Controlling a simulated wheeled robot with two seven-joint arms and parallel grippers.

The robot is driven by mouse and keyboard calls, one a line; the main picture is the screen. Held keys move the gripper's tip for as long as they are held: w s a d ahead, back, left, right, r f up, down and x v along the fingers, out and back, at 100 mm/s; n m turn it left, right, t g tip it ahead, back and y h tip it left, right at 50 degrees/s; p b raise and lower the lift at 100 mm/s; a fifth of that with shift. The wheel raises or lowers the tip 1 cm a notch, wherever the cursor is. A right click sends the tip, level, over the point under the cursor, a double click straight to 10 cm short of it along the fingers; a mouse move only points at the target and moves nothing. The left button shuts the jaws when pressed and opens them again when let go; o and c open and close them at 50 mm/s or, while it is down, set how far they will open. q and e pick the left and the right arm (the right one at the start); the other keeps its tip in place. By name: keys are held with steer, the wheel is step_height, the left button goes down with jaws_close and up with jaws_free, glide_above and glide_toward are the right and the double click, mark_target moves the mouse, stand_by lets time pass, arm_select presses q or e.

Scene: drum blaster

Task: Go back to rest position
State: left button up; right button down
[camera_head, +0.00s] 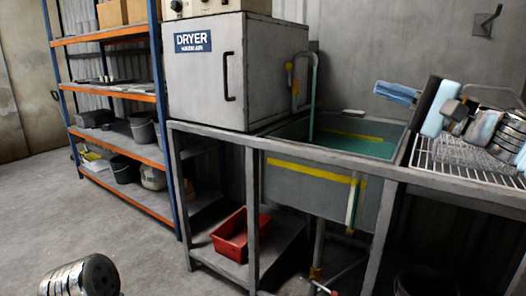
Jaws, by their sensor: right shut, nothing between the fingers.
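My right gripper (382,90) is at the upper right, over the right end of the sink and beside the wire rack. Its light-blue fingers point left. They are together, with nothing between them. Its wrist and ridged metal arm links reach in from the right edge, above the rack. My left gripper is out of view; the ridged metal cylinder at the bottom left looks like part of my left arm.
A sink (310,187) holds greenish water, with a tap behind it. A wire rack (440,158) lies right of it under my right arm. A grey dryer (205,85) stands left. A red bin (232,243) sits below. Shelving (115,91) stands left; floor (130,245) is open in front.

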steer(key=w+a+f+m+g+h, duration=0.1)
steer(key=w+f+h, duration=0.3)
steer(key=f, duration=0.8)
steer(key=w+a+f+m+g+h, duration=0.15)
steer(key=w+f, duration=0.35)
steer(key=f, duration=0.8)
step_height(320, 180, down, 25)
steer(key=s+a+g+h, duration=0.1)
steer(key=s+g+h, duration=0.15)
steer(key=g, duration=0.25)
steer(key=s+a+f+n+g+h, duration=0.1)
steer(key=s+f+n, duration=0.1)
steer(key=s+f, duration=0.45)
steer(key=s+a+f+n+g+h, duration=0.1)
steer(key=s+a+f+n+g, duration=0.15)
steer(key=f, duration=0.75)
steer(key=s+a+f+n+g, duration=0.1)
steer(key=s+a+f+n, duration=0.1)
steer(key=s+f, duration=0.4)
steer(key=s+a+f+n+g, duration=0.1)
steer(key=s+f, duration=0.4)
steer(key=s, duration=0.8)
steer(key=shift+a+f+n, duration=0.35)
steer(key=shift+a+n, duration=0.45)
steer(key=shift+n, duration=0.3)
